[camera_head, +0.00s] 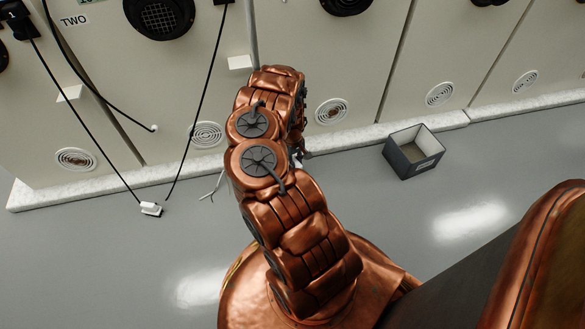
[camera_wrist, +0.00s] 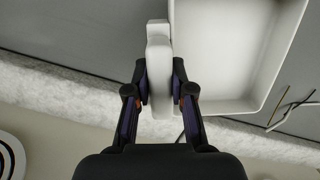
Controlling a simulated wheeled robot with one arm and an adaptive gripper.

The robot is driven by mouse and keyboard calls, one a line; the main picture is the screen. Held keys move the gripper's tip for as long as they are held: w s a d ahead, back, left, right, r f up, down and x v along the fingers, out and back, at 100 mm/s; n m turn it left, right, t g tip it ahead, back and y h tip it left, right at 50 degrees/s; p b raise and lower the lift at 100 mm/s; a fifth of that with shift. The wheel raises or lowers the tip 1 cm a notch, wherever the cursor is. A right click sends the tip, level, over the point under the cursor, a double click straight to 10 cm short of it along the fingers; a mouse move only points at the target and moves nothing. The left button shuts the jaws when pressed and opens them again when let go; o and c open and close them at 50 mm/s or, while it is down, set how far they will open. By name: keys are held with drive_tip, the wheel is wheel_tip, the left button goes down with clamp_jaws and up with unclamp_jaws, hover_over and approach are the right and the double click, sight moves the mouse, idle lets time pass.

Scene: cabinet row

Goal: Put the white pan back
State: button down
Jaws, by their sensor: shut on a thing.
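In the wrist view the white pan (camera_wrist: 225,48) is a rectangular, high-walled tray, seen from above at the upper right and cut off by the top edge. A white upright grip-like part (camera_wrist: 158,70) lies along its left wall. My gripper (camera_wrist: 159,84) is shut on that part, one finger on each side. The right finger overlaps the pan's left wall, and the join between part and wall is hidden. In the head view my copper arm covers the gripper and nearly all of the pan.
A dark grey open bin (camera_head: 413,152) stands on the floor by the cabinet plinth. A small white plug block (camera_head: 150,208) lies at the left with black cables running to it. Thin sticks (camera_wrist: 291,110) lie right of the pan. The cabinet row (camera_head: 350,60) closes off the back.

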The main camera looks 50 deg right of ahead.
drive_tip(key=shift+a+f+b, duration=0.1)
drive_tip(key=shift+f+b, duration=1.3)
drive_tip(key=shift+f, duration=0.45)
drive_tip(key=shift+f, duration=0.15)
drive_tip(key=c, duration=1)
unclamp_jaws()
drive_tip(key=shift+r, duration=0.2)
